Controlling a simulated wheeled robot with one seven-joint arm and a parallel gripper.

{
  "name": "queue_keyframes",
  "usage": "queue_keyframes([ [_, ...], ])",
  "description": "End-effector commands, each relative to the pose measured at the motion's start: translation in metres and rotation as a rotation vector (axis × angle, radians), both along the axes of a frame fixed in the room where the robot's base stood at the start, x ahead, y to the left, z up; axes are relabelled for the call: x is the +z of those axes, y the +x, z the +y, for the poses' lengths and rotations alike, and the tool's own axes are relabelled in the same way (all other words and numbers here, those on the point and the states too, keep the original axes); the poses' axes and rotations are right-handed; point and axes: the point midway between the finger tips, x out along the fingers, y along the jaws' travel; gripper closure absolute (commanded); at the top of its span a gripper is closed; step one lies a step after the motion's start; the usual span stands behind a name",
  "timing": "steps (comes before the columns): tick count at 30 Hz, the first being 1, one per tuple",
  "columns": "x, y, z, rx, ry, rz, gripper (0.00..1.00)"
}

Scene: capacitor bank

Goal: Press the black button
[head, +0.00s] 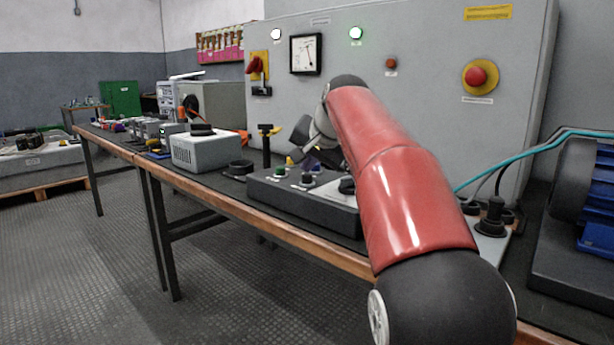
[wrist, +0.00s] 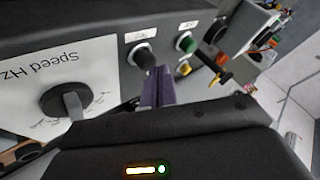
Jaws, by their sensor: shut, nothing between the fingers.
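The black button (wrist: 141,57) is on the face of a dark control box (wrist: 105,60), beside a green button (wrist: 184,42) in the wrist view. My gripper (wrist: 156,75) is shut and empty. Its fingertips appear very close to the black button and overlap its edge in the picture; I cannot tell whether they touch. In the head view the black button (head: 308,180) shows on the control box (head: 285,194), with the green button (head: 280,171) to its left. There my gripper (head: 313,157) is above the box, partly hidden by my red arm.
A "Speed Hz" dial (wrist: 66,99) sits left of the black button in the wrist view. A grey box (head: 203,150) stands on the bench left of the control box. A cabinet (head: 430,70) with a red emergency button (head: 476,77) rises behind.

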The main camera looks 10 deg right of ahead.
Motion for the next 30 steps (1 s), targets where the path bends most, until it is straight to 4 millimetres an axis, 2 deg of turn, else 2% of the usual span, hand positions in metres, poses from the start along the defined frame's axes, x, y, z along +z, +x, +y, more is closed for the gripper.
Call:
queue_keyframes([
  [30, -0.013, 0.000, 0.000, 0.001, 0.000, 0.001, 1.00],
])
